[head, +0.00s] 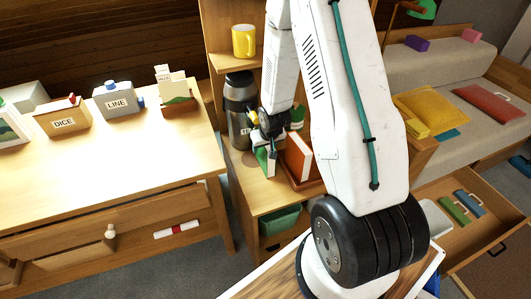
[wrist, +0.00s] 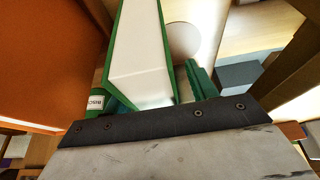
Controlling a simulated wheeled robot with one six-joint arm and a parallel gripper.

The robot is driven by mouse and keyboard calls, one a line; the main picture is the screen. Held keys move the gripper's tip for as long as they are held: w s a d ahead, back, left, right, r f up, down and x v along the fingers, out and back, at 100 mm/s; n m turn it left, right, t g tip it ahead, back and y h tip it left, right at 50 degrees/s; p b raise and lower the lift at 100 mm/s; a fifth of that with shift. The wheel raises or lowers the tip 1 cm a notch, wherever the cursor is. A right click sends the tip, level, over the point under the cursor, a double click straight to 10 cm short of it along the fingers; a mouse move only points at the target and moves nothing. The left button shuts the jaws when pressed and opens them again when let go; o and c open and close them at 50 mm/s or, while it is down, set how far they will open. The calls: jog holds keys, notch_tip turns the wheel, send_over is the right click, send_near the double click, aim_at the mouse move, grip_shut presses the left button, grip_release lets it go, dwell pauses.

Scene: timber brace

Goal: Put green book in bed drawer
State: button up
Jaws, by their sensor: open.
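A green book (head: 266,160) with white page edges stands upright on the small wooden shelf unit, beside an orange-red book (head: 299,157). My gripper (head: 267,146) is at its top edge, with the jaws open. In the wrist view the green book (wrist: 140,45) fills the space just ahead of the dark gripper plate; I cannot tell whether the fingers touch it. The bed drawer (head: 478,232) is pulled open at the lower right. It holds a green item (head: 454,209) and a blue item (head: 469,202).
A dark flask (head: 238,108) stands close behind my gripper. A yellow mug (head: 243,41) is on the shelf above. A wooden desk (head: 110,165) with several boxes is at the left. My arm hides part of the shelf unit.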

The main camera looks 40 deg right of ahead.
jog(key=shift+f, duration=0.2)
dwell(0.3)
jog(key=c, duration=1.2)
grip_shut()
jog(key=shift+r, duration=0.1)
